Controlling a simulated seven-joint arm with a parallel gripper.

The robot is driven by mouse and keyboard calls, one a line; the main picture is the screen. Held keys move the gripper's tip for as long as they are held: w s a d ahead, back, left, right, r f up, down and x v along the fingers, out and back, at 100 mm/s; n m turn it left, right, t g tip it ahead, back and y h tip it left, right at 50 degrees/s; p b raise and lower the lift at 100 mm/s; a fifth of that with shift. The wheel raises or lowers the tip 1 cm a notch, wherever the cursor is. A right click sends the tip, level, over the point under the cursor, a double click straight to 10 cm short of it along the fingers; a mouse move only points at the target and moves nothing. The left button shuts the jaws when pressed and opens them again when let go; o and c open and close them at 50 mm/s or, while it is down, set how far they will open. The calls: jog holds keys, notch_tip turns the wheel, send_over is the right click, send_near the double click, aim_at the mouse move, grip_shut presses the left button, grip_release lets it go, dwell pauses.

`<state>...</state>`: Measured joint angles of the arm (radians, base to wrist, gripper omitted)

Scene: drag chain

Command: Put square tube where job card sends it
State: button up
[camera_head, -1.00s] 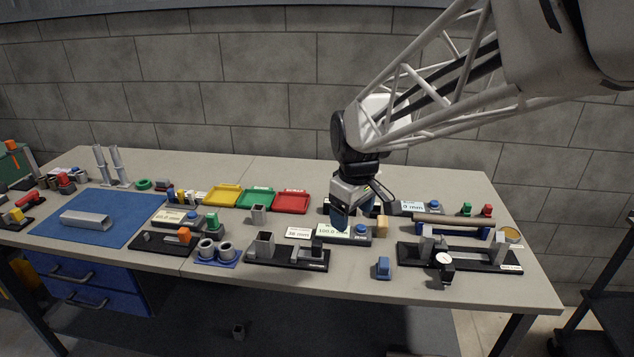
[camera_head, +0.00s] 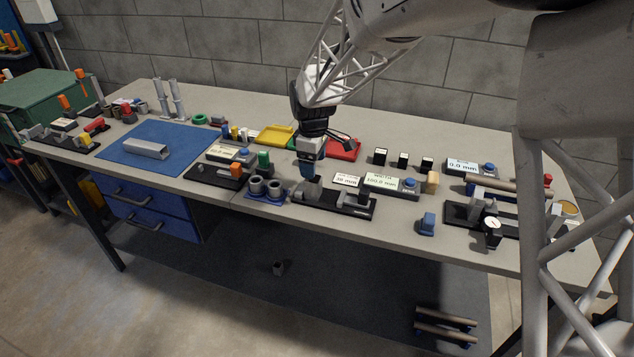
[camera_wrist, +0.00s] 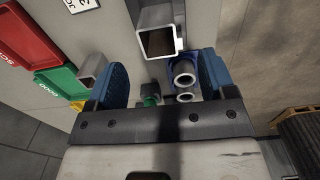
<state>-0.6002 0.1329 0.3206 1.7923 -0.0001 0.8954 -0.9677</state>
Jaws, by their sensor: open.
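Several grey square tubes are in view; I cannot tell which one the task means. My gripper (camera_head: 308,174) is open and empty, close above this short tube. In the wrist view its blue fingers stand apart. Another short tube (camera_wrist: 92,68) is by the left finger in that view. A long square tube (camera_head: 145,149) lies on the blue mat (camera_head: 190,137).
Yellow (camera_head: 275,135), green (camera_wrist: 57,90) and red (camera_head: 343,150) trays lie behind my gripper. A blue holder (camera_head: 268,195) with two round tubes is just left of the fixture. A display (camera_head: 381,183) stands right of the card.

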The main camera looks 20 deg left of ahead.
aim_at(313, 184)
dwell(0.3)
jog(key=shift+f, duration=1.35)
jog(key=shift+w+a+f, duration=0.1)
jog(key=shift+f, duration=2.5)
jog(key=c, duration=1.2)
jog(key=shift+r, duration=0.1)
